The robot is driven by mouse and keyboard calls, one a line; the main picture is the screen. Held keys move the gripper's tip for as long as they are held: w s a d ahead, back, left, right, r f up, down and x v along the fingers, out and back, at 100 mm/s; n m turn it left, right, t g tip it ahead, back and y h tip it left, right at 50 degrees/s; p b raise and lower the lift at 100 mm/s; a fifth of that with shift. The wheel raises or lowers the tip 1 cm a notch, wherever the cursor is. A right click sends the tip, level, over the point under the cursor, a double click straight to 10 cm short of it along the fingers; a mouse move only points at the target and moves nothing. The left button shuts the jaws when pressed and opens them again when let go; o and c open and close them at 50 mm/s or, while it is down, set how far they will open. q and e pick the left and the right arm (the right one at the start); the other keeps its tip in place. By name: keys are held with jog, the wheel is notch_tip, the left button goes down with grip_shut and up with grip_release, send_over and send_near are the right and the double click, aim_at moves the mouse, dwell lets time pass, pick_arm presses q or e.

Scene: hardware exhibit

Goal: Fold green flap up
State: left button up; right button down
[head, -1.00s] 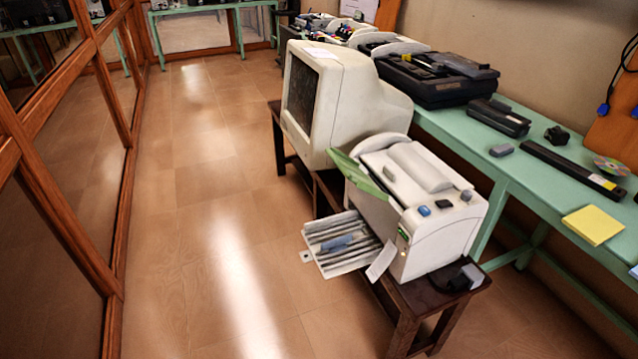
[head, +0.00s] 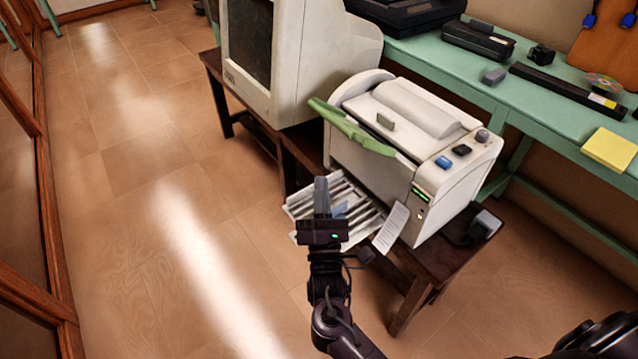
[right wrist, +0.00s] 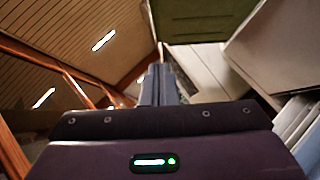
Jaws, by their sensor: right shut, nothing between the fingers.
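The green flap (head: 350,127) sticks out from the upper left side of a white printer (head: 455,185), tilted, its free end toward the monitor. In the right wrist view the flap's green face (right wrist: 205,18) spans the top, beyond and above the fingertips. My right gripper (head: 321,182) is shut and empty, fingers pointing up the picture. It is apart from the flap, below and left of it in the head view, and covers part of the printer's lower tray. The fingers also show in the right wrist view (right wrist: 160,78). My left gripper is not in view.
The printer's lower grey tray (head: 298,208) juts out over the floor. A white monitor (head: 305,60) stands behind on the dark bench (head: 400,320). A green table (head: 545,115) runs along the right. The floor (head: 130,190) at left is clear.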

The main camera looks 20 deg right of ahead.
aim_at(336, 124)
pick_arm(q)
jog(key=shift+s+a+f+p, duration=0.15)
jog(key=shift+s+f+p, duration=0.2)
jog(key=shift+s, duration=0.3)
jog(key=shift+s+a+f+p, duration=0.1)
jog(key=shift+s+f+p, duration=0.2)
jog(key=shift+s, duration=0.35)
pick_arm(e)
jog(key=w+d+r, duration=0.3)
jog(key=w+r, duration=0.3)
jog(key=w, duration=0.1)
jog(key=shift+d+r, duration=0.35)
jog(key=shift+r, duration=0.05)
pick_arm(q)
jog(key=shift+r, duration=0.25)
pick_arm(e)
jog(key=shift+r, duration=0.1)
